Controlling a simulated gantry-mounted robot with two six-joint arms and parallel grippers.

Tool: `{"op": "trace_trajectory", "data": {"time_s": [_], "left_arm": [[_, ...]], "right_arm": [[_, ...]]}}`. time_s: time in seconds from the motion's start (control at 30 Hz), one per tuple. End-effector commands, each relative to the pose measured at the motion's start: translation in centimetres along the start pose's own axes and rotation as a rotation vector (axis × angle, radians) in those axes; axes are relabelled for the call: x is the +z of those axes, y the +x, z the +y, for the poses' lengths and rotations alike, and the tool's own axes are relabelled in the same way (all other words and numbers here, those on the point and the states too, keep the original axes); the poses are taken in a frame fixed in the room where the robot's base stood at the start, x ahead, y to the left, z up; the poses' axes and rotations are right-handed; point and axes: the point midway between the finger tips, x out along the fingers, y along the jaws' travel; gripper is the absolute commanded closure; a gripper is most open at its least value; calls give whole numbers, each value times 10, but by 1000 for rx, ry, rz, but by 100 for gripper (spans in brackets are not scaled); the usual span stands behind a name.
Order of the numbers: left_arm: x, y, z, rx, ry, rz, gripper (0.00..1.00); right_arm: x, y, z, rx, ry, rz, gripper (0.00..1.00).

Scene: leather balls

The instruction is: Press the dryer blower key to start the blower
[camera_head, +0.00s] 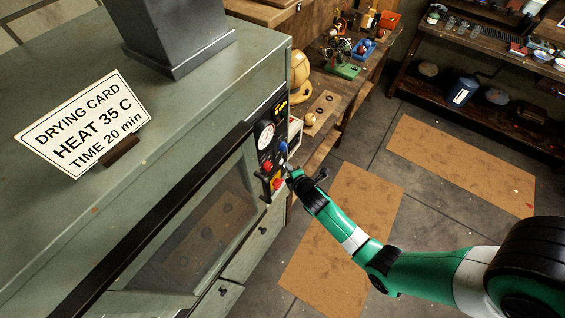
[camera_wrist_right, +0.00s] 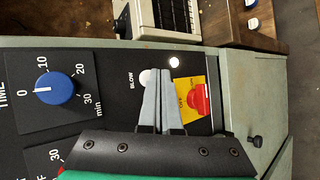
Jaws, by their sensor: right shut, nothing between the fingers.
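The dryer (camera_head: 195,110) is a grey-green cabinet with a black control panel (camera_head: 264,148) on its right front edge. In the right wrist view the white round blower key (camera_wrist_right: 146,77) sits beside the label "BLOW". My right gripper (camera_wrist_right: 161,72) is shut and empty, its fingertips at the panel and overlapping the right part of the key; I cannot tell if they touch it. In the head view my right gripper (camera_head: 288,168) is small at the panel's lower part. A small round white light (camera_wrist_right: 174,62) looks bright near the fingertips. My left gripper is not in view.
A blue timer knob (camera_wrist_right: 54,88), pointing near 0, is to the left. A card (camera_head: 84,125) reading "HEAT 35 C, TIME 20 min" stands on the dryer. A cluttered bench (camera_head: 345,85) is behind.

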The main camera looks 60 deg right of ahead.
Motion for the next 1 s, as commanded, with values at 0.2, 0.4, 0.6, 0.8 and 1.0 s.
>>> {"op": "trace_trajectory", "data": {"time_s": [0.2, 0.4, 0.6, 0.8, 1.0], "left_arm": [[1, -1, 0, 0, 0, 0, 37], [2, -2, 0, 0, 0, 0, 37], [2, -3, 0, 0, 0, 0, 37], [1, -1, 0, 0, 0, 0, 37], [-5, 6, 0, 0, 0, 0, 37]], "right_arm": [[-2, 2, 1, 1, 0, 0, 100], [-3, 4, 2, 0, 0, 0, 100], [-4, 5, 4, 0, 0, 1, 100], [-3, 4, 4, 0, 0, 0, 100], [3, -5, -1, -1, 0, 0, 100]]}}
